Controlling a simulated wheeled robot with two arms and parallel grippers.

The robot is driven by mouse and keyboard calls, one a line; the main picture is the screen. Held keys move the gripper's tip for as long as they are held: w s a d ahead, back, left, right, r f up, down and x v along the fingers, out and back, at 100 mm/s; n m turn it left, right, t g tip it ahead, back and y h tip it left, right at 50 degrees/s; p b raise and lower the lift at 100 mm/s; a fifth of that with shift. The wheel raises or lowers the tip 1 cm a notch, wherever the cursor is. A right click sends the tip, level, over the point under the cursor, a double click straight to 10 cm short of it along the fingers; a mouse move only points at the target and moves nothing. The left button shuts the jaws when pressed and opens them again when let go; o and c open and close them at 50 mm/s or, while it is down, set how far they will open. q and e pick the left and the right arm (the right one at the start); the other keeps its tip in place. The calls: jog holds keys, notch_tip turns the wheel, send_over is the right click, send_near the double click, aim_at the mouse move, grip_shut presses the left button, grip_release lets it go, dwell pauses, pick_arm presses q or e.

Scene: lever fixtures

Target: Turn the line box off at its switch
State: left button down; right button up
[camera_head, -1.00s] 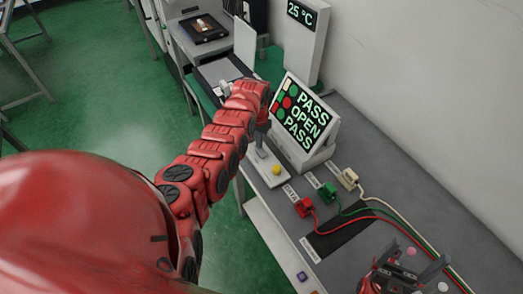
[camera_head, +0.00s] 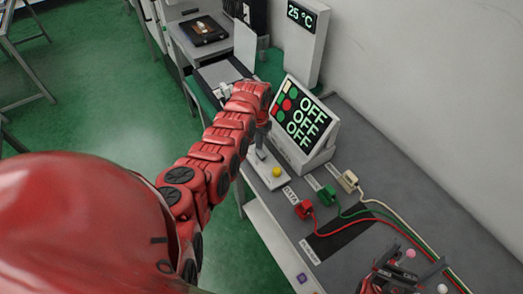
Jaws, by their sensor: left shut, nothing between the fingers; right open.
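The line box (camera_head: 304,125) stands on the grey bench with its tilted screen reading OFF on all three rows. Low in front of it is a pale plate (camera_head: 274,183) with a round yellow knob (camera_head: 277,171), which I take to be the switch. My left arm reaches over from the left. My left gripper (camera_head: 261,152) points down at the plate's far end, just behind the yellow knob, shut and empty. Whether it touches the plate is unclear, and my arm hides part of that area. My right gripper (camera_head: 408,268) is open at the lower right, over the bench.
Red (camera_head: 303,209), green (camera_head: 327,195) and cream (camera_head: 348,180) plugs with cables lie on the bench in front of the box. A dark mat (camera_head: 338,235) lies nearer. A white tower reading 25 °C (camera_head: 304,40) stands behind, along the wall.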

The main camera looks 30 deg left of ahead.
pick_arm(q)
notch_tip(320, 180, up, 4)
jog(key=shift+f+p, duration=0.15)
jog(key=shift+p, duration=0.85)
jog(key=shift+r+p, duration=0.45)
jog(key=shift+r, duration=0.55)
jog(key=shift+s+f, duration=0.1)
